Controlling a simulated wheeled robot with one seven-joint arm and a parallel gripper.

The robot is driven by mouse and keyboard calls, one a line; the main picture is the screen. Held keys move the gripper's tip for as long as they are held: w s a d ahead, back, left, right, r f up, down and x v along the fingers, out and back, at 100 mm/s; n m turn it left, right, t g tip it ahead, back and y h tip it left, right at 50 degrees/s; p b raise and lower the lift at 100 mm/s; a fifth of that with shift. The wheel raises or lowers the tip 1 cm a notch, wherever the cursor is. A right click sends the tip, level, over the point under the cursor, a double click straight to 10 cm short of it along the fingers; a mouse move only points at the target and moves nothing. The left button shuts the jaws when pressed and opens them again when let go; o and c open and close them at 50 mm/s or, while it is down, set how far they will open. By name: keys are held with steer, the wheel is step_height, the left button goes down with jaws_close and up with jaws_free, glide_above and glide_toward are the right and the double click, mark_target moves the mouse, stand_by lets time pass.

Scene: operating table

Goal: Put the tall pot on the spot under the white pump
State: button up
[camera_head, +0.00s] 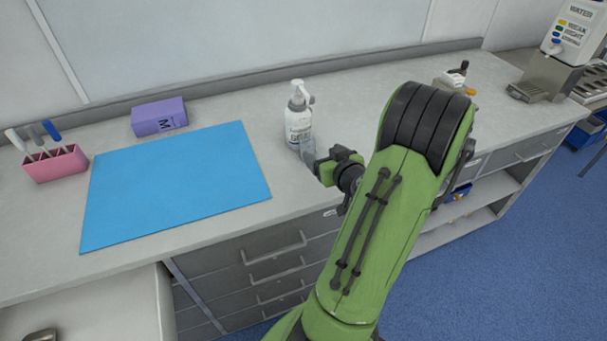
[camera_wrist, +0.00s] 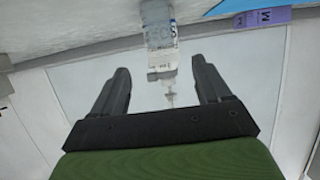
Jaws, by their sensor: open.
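The white pump bottle (camera_head: 298,122) stands upright on the counter beyond my gripper, its spout pointing right. A small greyish, see-through piece (camera_head: 307,150), perhaps the tall pot, shows low in front of the bottle, close to my fingertips; I cannot tell it apart clearly. My gripper (camera_head: 319,168) is level and low over the counter, facing the bottle. In the wrist view the picture is upside down: the bottle (camera_wrist: 163,62) shows between the spread fingers, with a clear part (camera_wrist: 157,12) at the top edge. The fingers are open and hold nothing visible. The spot is not distinguishable.
A blue mat (camera_head: 175,185) lies left of the bottle, with a purple box (camera_head: 159,117) behind it and a pink holder (camera_head: 55,165) of tools at far left. A water dispenser (camera_head: 560,55) stands at the right end. Counter right of the bottle is mostly clear.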

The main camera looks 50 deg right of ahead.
steer(key=w+a+r+n+g+y, duration=0.15)
steer(key=w+a+n+y, duration=0.25)
steer(key=a, duration=0.8)
steer(key=w+a+r+n+g+y, duration=0.15)
steer(key=w+a+n+y, duration=0.25)
steer(key=a, duration=0.8)
steer(key=s+a+r+m+g, duration=0.1)
steer(key=s+a+r, duration=0.1)
steer(key=s+a, duration=0.3)
steer(key=s+a+r+g, duration=0.2)
steer(key=s+a, duration=0.3)
steer(key=s, duration=0.5)
steer(key=shift+s+a+r+m+h, duration=0.2)
steer(key=shift+r+m+h, duration=0.2)
steer(key=shift+r, duration=0.4)
